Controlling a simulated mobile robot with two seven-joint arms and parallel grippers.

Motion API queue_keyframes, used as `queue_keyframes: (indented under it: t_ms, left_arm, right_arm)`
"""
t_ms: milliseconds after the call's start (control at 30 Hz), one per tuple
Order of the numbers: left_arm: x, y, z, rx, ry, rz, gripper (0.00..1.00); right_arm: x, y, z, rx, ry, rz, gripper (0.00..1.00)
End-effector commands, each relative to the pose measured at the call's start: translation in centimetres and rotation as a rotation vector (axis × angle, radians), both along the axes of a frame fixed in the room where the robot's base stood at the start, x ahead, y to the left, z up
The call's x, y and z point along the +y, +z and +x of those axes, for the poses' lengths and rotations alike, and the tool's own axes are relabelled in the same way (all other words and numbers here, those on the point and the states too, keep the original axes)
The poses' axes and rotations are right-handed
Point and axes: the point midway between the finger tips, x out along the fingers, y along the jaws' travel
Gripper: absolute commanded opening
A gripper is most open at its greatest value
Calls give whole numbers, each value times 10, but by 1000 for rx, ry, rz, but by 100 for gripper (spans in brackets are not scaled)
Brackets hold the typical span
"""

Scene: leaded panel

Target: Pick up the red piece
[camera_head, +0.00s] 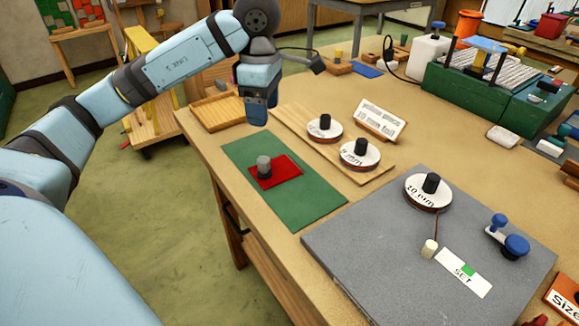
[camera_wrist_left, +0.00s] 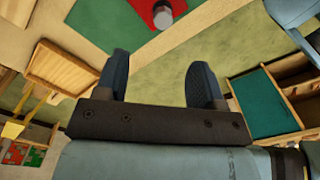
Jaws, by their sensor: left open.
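The red piece (camera_head: 283,172) is a flat red plate with a grey cylindrical knob on it. It lies on a green mat (camera_head: 312,196) near the table's left edge in the head view. It also shows at the top of the left wrist view (camera_wrist_left: 140,8), cut off by the frame edge. My left gripper (camera_head: 258,118) hangs above and behind the red piece, near the mat's far end, apart from it. In the left wrist view its two fingers (camera_wrist_left: 158,80) are spread with nothing between them. My right gripper is not in view.
A wooden tray (camera_head: 215,114) sits behind the mat. A grey slab (camera_head: 345,245) with a "10 mm" disc (camera_head: 428,191) fills the near right.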

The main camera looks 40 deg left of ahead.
Motion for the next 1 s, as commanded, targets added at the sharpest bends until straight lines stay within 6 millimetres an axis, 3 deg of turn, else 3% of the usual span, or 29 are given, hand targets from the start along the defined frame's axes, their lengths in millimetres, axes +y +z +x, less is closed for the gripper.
queue_keyframes:
  t_ms: [400, 733, 1000]
  left_arm:
    - [2, -70, -1, 2, 3, 12, 63]
    - [1, -93, -2, 0, 3, 10, 63]
    - [-1, -132, -3, 2, 3, 10, 63]
  right_arm:
    - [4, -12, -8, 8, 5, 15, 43]
    - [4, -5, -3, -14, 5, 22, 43]
    - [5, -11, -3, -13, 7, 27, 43]
